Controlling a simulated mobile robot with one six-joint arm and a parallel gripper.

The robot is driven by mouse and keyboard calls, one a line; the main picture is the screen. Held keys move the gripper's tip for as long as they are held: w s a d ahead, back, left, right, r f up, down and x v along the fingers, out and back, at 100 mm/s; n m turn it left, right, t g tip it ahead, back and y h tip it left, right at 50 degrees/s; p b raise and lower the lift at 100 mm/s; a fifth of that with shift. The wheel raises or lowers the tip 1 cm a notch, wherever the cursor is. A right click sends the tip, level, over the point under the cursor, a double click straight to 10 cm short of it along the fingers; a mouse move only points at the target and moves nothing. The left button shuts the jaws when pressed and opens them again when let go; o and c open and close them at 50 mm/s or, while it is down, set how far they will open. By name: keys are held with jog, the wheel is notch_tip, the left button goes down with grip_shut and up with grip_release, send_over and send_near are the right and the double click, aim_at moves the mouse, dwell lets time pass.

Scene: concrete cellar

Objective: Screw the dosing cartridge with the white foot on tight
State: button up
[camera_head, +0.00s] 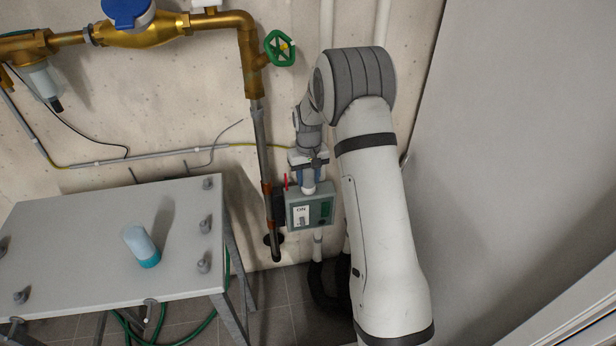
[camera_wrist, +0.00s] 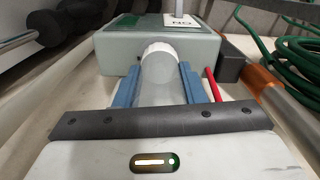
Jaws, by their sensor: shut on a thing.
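The dosing cartridge with the white foot (camera_wrist: 160,50) has a clear, pale body and stands between the blue jaws of my gripper (camera_wrist: 160,80). The jaws are shut on its body. Its white foot meets the face of a grey-green box (camera_wrist: 110,55) in the wrist view; how far it is threaded in cannot be told. In the head view my gripper (camera_head: 308,162) is over the top of this box (camera_head: 293,212), with the pale cartridge (camera_head: 308,187) below the jaws, upright, at the box's top.
A copper-and-grey pipe (camera_head: 264,150) runs down just left of the box, and a red lever (camera_wrist: 213,85) is close beside the jaws. A grey door panel (camera_head: 510,150) fills the right.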

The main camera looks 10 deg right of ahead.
jog(key=o, duration=1.4)
jog(key=shift+c, duration=0.2)
jog(key=m, duration=0.3)
jog(key=shift+m, duration=0.3)
jog(key=m, duration=0.3)
jog(key=shift+m, duration=0.3)
jog(key=shift+m, duration=1.7)
